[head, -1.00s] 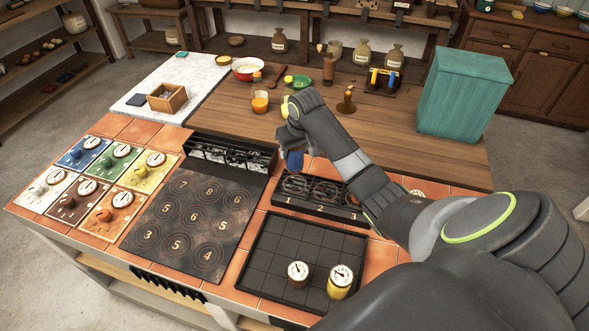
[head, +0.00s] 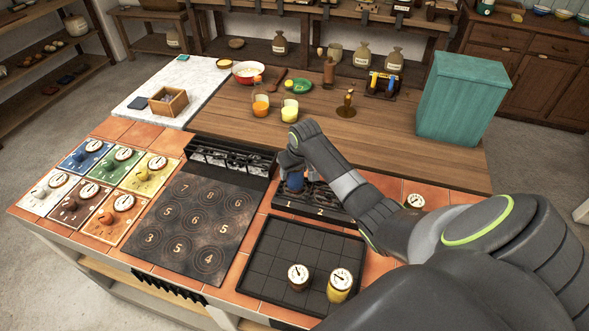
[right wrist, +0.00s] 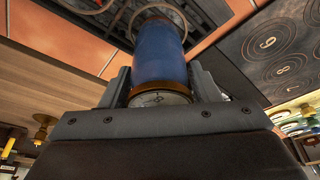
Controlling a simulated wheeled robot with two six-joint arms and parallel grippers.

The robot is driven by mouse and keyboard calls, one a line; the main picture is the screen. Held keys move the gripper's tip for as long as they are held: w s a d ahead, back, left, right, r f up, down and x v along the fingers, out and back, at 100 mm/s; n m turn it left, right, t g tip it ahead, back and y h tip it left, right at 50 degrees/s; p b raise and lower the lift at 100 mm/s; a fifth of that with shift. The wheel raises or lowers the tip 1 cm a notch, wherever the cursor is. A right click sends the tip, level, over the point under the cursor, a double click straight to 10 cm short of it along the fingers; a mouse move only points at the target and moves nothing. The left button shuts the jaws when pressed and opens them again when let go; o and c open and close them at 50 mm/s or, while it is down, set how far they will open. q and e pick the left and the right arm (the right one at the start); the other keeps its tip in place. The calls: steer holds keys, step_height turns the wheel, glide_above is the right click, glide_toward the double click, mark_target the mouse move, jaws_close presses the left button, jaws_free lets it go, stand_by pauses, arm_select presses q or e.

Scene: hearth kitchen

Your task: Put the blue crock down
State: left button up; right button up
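The blue crock (head: 295,181) is in my right gripper (head: 290,167), above the number 1 end of the black numbered rack (head: 289,206). In the right wrist view, the blue crock (right wrist: 160,52) stands between the two fingers of my right gripper (right wrist: 160,80), which are shut on it. Its dial lid (right wrist: 160,97) faces the camera, and its far end is close to a ring of the rack. I cannot tell whether it touches. Number 3 of the rack is hidden by my right arm. My left gripper is out of view.
A dark tray (head: 270,255) holds a brown crock (head: 298,277) and a yellow crock (head: 339,285). A dark hob plate (head: 195,225) with numbered rings lies left of the rack. Coloured dial panels (head: 85,155) sit further left. A teal box (head: 463,95) stands at the right.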

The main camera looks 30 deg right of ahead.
steer(key=shift+o, duration=1.2)
steer(key=shift+r, duration=0.1)
steer(key=v, duration=1.2)
steer(key=shift+b, duration=0.45)
